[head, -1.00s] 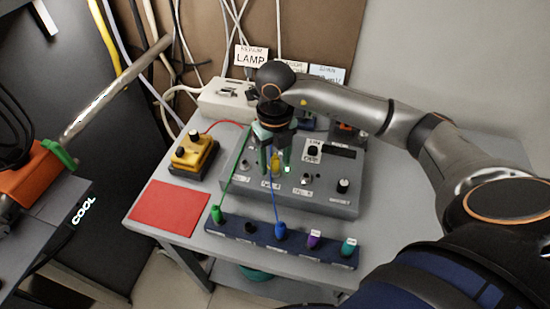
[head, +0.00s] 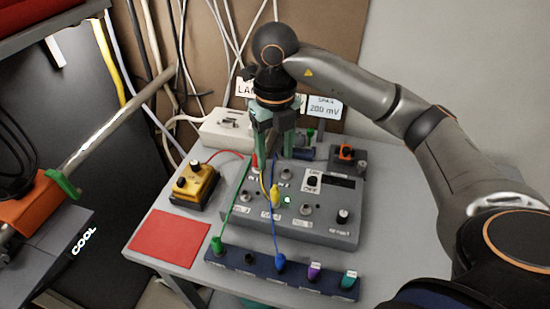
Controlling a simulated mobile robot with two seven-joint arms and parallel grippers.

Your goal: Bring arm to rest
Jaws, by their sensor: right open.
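My right gripper (head: 274,150) hangs fingers-down above the back part of the grey control box (head: 345,232). Its greenish fingers are apart, with nothing seen held between them. A yellow plug (head: 275,196) stands in the front part of the box, below and clear of the fingertips. My right arm (head: 350,85) reaches in from the right side. My left gripper is out of view.
A blue strip (head: 262,267) with green, blue, purple and teal plugs lies at the table's front. Left are a yellow device (head: 195,186) and a red mat (head: 168,238). Cables and cards stand behind. A small grey box with an orange part (head: 346,154) sits back right.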

